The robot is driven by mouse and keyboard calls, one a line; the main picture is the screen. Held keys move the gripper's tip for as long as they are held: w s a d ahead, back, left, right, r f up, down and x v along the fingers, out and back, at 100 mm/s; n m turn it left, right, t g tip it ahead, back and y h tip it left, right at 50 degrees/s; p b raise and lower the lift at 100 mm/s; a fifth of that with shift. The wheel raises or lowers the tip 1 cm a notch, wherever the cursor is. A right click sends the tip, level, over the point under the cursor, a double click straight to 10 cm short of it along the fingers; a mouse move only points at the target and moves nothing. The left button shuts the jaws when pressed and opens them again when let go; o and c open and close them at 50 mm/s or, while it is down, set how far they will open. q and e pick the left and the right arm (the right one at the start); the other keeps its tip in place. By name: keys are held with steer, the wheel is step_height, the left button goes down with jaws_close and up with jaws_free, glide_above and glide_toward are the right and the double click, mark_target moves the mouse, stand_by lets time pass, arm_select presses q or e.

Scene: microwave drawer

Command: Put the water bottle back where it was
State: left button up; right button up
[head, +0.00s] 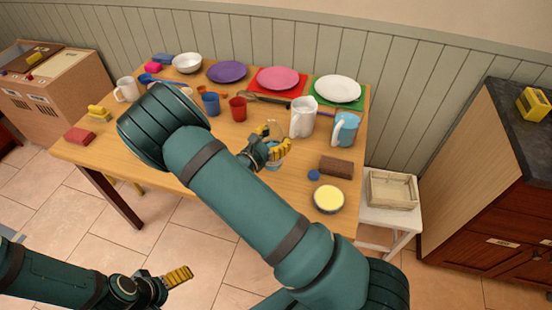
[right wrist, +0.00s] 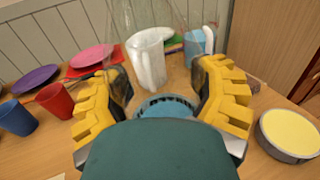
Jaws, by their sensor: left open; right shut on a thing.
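A clear water bottle (head: 273,128), hard to make out, is gripped by my right gripper (head: 273,152) above the middle of the wooden table (head: 225,150). In the right wrist view, my right gripper (right wrist: 165,85) has its yellow-padded fingers on both sides of the bottle, whose faint see-through outline and blue part (right wrist: 166,108) show between them. I cannot tell whether the bottle touches the table. My left gripper (head: 165,282) is open and empty, low at the left over the tiled floor, away from the table.
A white pitcher (head: 303,117) and a light blue pitcher (head: 345,129) stand just beyond the right gripper. A brown block (head: 336,166) and a yellow-topped round tin (head: 328,198) sit to its right. Red (head: 238,108) and blue (head: 211,103) cups stand to its left. Plates line the back.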

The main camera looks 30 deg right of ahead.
steer(key=shift+f+b, duration=0.6)
steer(key=shift+f, duration=2.5)
steer(key=shift+f, duration=0.15)
steer(key=o, duration=1.4)
steer(key=shift+c, duration=0.2)
steer(key=shift+a+r, duration=0.15)
steer(key=shift+r, duration=0.05)
steer(key=v, duration=1.1)
steer(key=shift+s+a+p, duration=0.15)
steer(key=shift+a+p, duration=0.2)
steer(key=shift+p, duration=0.1)
